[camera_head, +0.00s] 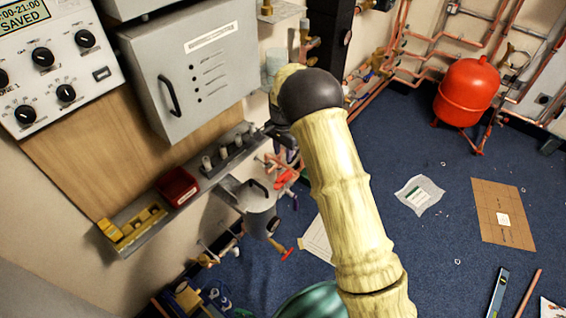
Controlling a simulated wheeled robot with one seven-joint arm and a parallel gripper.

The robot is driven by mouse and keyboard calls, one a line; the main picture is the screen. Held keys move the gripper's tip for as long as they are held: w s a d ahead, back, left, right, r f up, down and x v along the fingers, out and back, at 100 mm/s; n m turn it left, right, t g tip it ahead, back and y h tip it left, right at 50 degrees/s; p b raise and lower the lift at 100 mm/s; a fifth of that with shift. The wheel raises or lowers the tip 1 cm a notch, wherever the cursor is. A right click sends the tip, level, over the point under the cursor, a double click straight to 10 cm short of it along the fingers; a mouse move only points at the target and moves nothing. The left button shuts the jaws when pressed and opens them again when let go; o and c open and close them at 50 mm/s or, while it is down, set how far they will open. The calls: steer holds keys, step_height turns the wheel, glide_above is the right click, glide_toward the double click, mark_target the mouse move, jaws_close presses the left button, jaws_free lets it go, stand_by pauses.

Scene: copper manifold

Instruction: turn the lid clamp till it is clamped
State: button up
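A grey metal pot-like vessel (261,222) stands below the wall shelf, left of my arm. Its pale lid (240,190) carries a dark curved handle (259,186). A red lever (286,178) shows just right of the lid, close to the vessel; I cannot tell whether it is the lid clamp or how far it is turned. My arm reaches up from the bottom and bends at a dark joint. The dark end of the arm, with my gripper (284,148), points down above the red lever. Its fingers are mostly hidden and small, so contact and opening cannot be told.
A wall shelf (150,222) holds a red bin (177,187) and yellow parts, under a grey cabinet (196,75). Copper pipes and a red tank (467,92) stand at the right. Cardboard (503,214) and tools lie on the blue floor.

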step_height(320, 180, up, 6)
steer(key=shift+r, duration=0.25)
stand_by(0.4)
steer(key=s+d+r+n+t+p, duration=0.1)
steer(key=s+d+r+n+p, duration=0.3)
steer(key=s+d+r, duration=0.7)
steer(key=s+d+r+n+p, duration=0.2)
steer(key=s+d, duration=0.1)
steer(key=s, duration=0.5)
steer(key=s+d+r+n+t+p, duration=0.1)
steer(key=s+d+r+p, duration=0.1)
steer(key=s, duration=0.6)
steer(key=shift+d+r+n+t+p, duration=0.15)
steer(key=shift+d+n+t+p, duration=0.15)
steer(key=shift+d+n+p, duration=0.25)
